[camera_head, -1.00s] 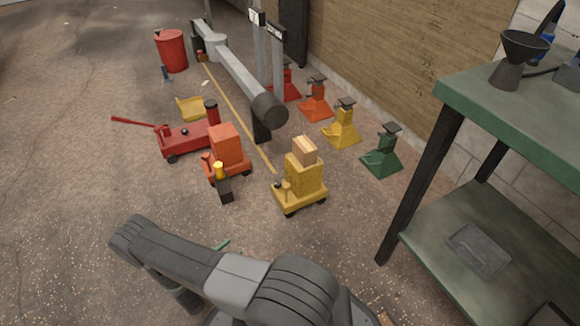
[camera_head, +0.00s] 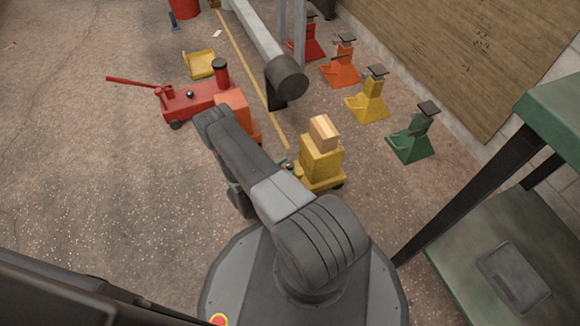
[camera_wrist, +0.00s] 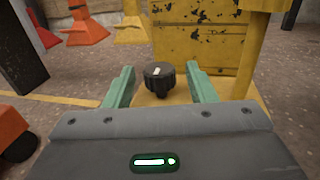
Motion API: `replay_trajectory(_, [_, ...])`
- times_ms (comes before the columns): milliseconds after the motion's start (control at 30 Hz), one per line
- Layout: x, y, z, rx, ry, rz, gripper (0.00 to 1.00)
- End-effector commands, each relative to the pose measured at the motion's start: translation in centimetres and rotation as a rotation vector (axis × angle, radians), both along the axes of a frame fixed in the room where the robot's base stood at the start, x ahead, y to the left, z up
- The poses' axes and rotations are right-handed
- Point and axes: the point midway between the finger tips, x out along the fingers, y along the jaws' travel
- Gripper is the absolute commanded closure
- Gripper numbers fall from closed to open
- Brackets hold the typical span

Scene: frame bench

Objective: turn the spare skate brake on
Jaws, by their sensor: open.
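A yellow machine skate (camera_head: 320,168) with a wooden block (camera_head: 324,132) on top stands right of my forearm. In the wrist view its scuffed yellow body (camera_wrist: 205,45) fills the upper right. On its low yellow deck is a round black ridged knob (camera_wrist: 159,82) with a short pale mark on top. My gripper (camera_wrist: 158,74) is open, with one green finger on each side of the knob and visible gaps. An orange skate (camera_head: 233,106) stands to the left, partly hidden by my arm. The frames do not show which skate is the spare.
A grey beam with a dark round end (camera_head: 289,76) lies behind the skates. A red trolley jack (camera_head: 192,102) is at left, and several jack stands (camera_head: 370,97) line the wall. A green bench (camera_head: 548,110) is at right. Open floor lies at left.

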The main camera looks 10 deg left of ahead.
Motion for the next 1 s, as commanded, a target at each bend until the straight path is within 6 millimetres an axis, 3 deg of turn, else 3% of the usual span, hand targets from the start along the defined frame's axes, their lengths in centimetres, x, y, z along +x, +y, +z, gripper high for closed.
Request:
replay_trajectory(200, [1.3, -1.2, 0.0, 0.001, -0.001, -0.001, 0.49])
replay_trajectory(567, [1.5, -1.4, 0.0, 0.001, -0.001, 0.000, 0.49])
replay_trajectory(800, [1.5, -1.4, 0.0, 0.001, -0.001, 0.000, 0.93])
replay_trajectory(1000, [1.5, -1.4, 0.0, -0.002, -0.001, 0.024, 0.93])
